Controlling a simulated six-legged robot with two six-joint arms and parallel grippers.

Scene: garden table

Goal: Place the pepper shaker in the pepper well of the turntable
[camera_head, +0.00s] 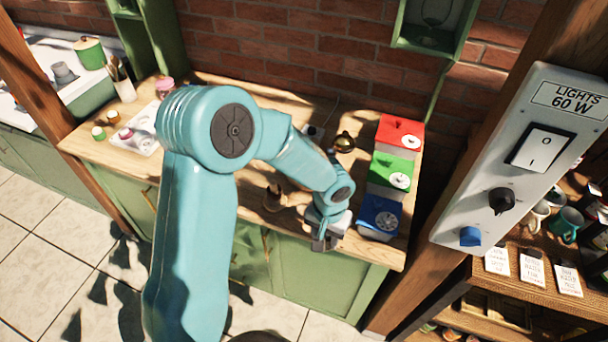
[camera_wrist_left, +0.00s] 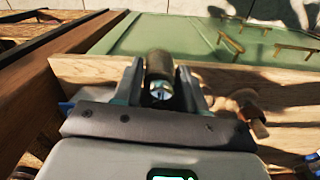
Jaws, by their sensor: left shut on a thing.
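My left gripper (camera_head: 325,243) is over the front edge of the wooden counter, beside the blue box. In the left wrist view its fingers (camera_wrist_left: 160,88) are shut on a brownish cylinder with a shiny end, which looks like the pepper shaker (camera_wrist_left: 158,66). In the head view I cannot make out the shaker at the fingertips. A small wooden piece with an upright part (camera_head: 273,198) stands on the counter left of the gripper; a wooden piece also shows in the wrist view (camera_wrist_left: 252,112). I cannot clearly identify the turntable or its pepper well; my arm hides part of the counter. My right gripper is not in view.
Red (camera_head: 400,131), green (camera_head: 390,171) and blue (camera_head: 380,214) boxes line the counter's right end. A round brass-coloured item (camera_head: 344,143) stands behind my arm. A white tray (camera_head: 146,143) is at the left. A switch panel (camera_head: 525,160) stands at the right.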

